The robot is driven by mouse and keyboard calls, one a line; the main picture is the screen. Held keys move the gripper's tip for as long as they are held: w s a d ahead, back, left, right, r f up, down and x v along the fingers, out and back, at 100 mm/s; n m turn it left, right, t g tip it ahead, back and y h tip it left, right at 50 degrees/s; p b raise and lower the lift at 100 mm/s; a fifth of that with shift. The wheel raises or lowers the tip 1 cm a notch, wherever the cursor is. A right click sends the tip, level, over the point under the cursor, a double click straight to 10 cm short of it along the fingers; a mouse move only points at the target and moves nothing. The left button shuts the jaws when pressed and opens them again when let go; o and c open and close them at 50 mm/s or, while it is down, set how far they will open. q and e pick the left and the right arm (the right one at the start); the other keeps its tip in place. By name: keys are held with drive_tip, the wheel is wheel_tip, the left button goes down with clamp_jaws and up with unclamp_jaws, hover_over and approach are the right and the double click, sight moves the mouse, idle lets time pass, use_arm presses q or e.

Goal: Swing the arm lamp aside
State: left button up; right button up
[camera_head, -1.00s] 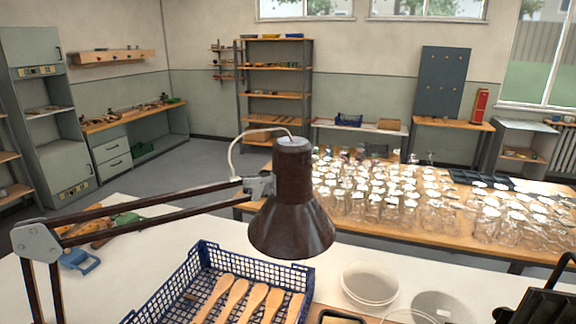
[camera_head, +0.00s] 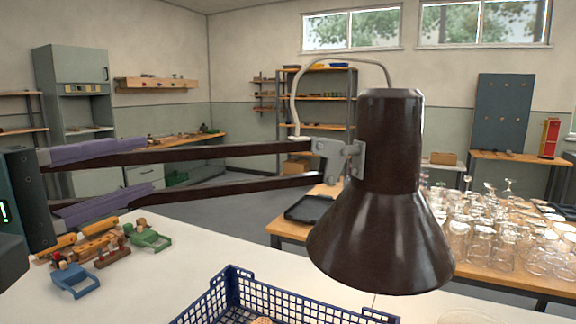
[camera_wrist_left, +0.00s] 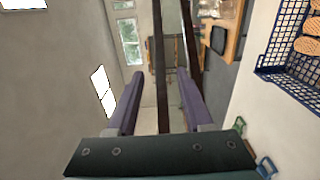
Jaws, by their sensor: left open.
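The arm lamp has a dark brown shade (camera_head: 385,215) that hangs over the white table, with a grey joint bracket (camera_head: 338,160) and two long parallel arm bars (camera_head: 235,151) running left. My left gripper (camera_head: 147,170) comes in from the left edge with its purple fingers apart, near the left part of the bars. In the left wrist view the open fingers (camera_wrist_left: 161,75) have the dark bars (camera_wrist_left: 160,50) crossing the gap ahead of them. I cannot tell whether they touch. The lamp's base is hidden. My right gripper is out of view.
A blue mesh basket (camera_head: 232,290) stands below the shade; wooden pieces show in it in the left wrist view (camera_wrist_left: 306,46). Wooden tools and blue and green clamps (camera_head: 75,280) lie at the table's left. Glassware (camera_head: 490,225) covers the table behind right.

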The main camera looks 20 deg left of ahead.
sight(182, 154)
use_arm(q)
drive_tip(key=w, duration=0.2)
drive_tip(key=w+p, duration=0.1)
drive_tip(key=w, duration=0.2)
drive_tip(key=w+p, duration=0.1)
drive_tip(key=w, duration=0.1)
drive_tip(key=shift+w+d+r, duration=0.15)
drive_tip(key=shift+w+d, duration=0.2)
drive_tip(key=shift+d, duration=0.05)
drive_tip(key=shift+w, duration=0.7)
drive_tip(key=shift+c, duration=0.3)
clamp_jaws()
